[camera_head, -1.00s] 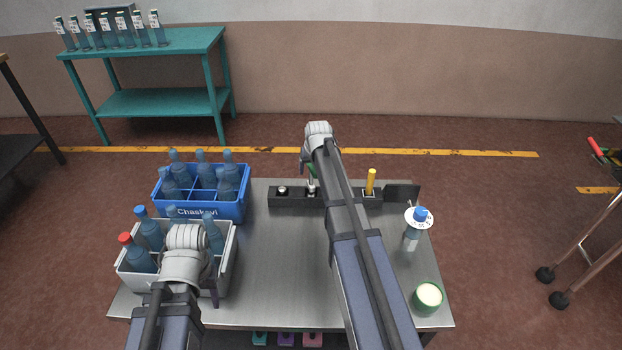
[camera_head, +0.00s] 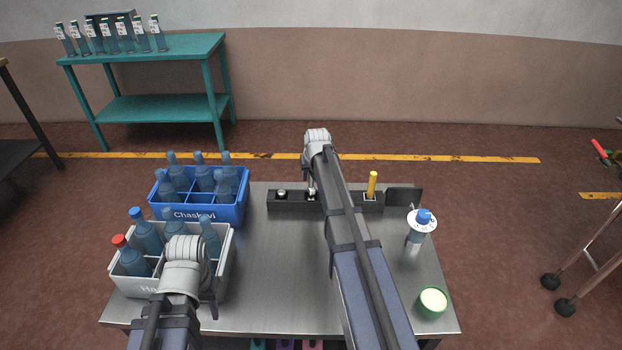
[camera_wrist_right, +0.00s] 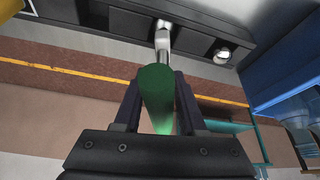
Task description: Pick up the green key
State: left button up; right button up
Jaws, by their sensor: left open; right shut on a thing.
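The green key (camera_wrist_right: 158,97) has a thick green handle and a silver shaft. In the right wrist view its handle is between the fingers of my right gripper (camera_wrist_right: 158,108), which is shut on it. The shaft meets a pale square socket in the black strip (camera_wrist_right: 110,20); I cannot tell how deep it sits. In the head view my right gripper (camera_head: 309,168) is over the strip and hides the green handle. My left gripper (camera_head: 212,298) is open beside the grey crate (camera_head: 226,262), partly hidden by its own wrist.
A yellow key (camera_head: 372,183) stands upright in the strip, right of my right arm. A blue crate (camera_head: 240,212) of bottles is at the left. A white-collared bottle (camera_head: 414,240) and a green cup (camera_head: 432,302) stand at the right. The table's middle (camera_head: 285,260) is clear.

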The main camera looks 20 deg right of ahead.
grip_shut()
jog(key=shift+r, duration=0.1)
notch_tip(320, 180, up, 10)
jog(key=p, duration=1)
